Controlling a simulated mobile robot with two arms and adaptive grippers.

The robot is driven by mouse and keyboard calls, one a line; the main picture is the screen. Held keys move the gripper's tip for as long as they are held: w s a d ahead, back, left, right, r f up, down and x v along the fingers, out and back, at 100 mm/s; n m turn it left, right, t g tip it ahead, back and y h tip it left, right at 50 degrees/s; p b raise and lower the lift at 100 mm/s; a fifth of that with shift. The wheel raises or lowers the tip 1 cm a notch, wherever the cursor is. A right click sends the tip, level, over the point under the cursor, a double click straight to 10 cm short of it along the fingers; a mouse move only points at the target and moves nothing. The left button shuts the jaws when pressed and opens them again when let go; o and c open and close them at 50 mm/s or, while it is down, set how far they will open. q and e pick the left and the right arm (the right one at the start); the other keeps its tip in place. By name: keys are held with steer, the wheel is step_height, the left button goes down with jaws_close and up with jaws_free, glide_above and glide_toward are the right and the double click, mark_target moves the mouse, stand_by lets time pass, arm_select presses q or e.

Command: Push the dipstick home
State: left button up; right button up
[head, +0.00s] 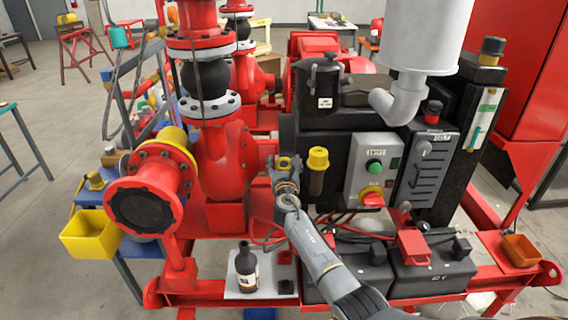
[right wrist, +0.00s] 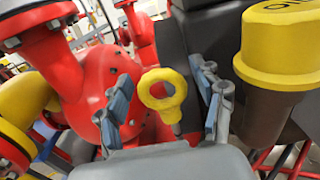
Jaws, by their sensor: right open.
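The dipstick has a yellow ring handle (right wrist: 163,88), and a short bit of its stem shows below the ring in the right wrist view. In the head view the ring (head: 284,162) shows just left of the yellow-capped filler tube (head: 318,158). My right gripper (head: 286,174) is at the ring, its fingers apart. In the right wrist view my right gripper (right wrist: 166,94) has one finger on each side of the ring, with visible gaps and no clear contact. How far the stem sits in its tube is hidden. My left gripper is not in view.
The filler's yellow cap (right wrist: 285,40) stands close to the right finger. A control box (head: 374,168) with green and red controls is to the right. A red pump casing (head: 225,160) is to the left. A dark bottle (head: 246,266) stands on the skid below.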

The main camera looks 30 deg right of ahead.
jaws_close()
step_height(320, 180, down, 10)
steer(key=b, duration=0.8)
steer(key=shift+r+b, duration=0.15)
steer(key=shift+b, duration=0.2)
steer(key=shift+c, duration=0.4)
jaws_free()
steer(key=shift+s, duration=0.1)
steer(key=shift+o, duration=0.4)
steer(key=shift+r, duration=0.15)
